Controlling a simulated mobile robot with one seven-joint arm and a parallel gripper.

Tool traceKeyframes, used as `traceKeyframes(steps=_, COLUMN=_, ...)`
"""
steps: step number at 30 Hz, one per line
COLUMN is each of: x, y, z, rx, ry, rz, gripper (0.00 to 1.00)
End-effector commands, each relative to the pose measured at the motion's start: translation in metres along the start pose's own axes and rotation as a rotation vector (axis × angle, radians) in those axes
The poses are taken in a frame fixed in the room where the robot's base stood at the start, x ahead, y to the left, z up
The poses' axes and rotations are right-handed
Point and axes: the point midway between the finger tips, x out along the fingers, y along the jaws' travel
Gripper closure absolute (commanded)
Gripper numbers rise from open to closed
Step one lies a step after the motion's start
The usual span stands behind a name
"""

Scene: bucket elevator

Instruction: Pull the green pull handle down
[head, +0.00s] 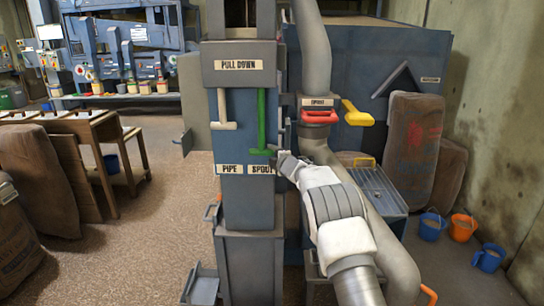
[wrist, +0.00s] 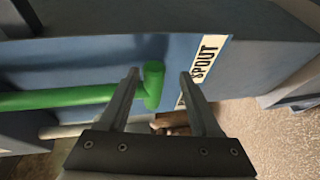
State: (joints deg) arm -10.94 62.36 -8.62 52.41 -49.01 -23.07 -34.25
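The green pull handle (head: 261,118) hangs on the front of the blue-grey column under the "PULL DOWN" plate, above the "SPOUT" label. It is an upright rod with a short crossbar at its lower end. In the head view my gripper (head: 281,157) is at the right end of this crossbar and partly hides it. In the wrist view the green handle (wrist: 70,98) enters from the left, and its crossbar lies between the fingertips, nearer the left one. My gripper (wrist: 160,85) is open there, with a clear gap on the right. I cannot tell whether a finger touches the crossbar.
A shorter white pull handle (head: 223,110) hangs left of the green one, above the "PIPE" label. A red handle (head: 319,117) and a yellow handle (head: 356,114) stick out to the right. A grey pipe (head: 314,50) runs down beside the column.

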Motion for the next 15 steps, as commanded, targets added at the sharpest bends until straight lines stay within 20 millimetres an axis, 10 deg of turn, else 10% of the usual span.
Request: traceKeyframes(steps=15, x=-0.027, y=0.002, z=0.0, rx=0.001, ry=0.0, rz=0.004, gripper=0.36)
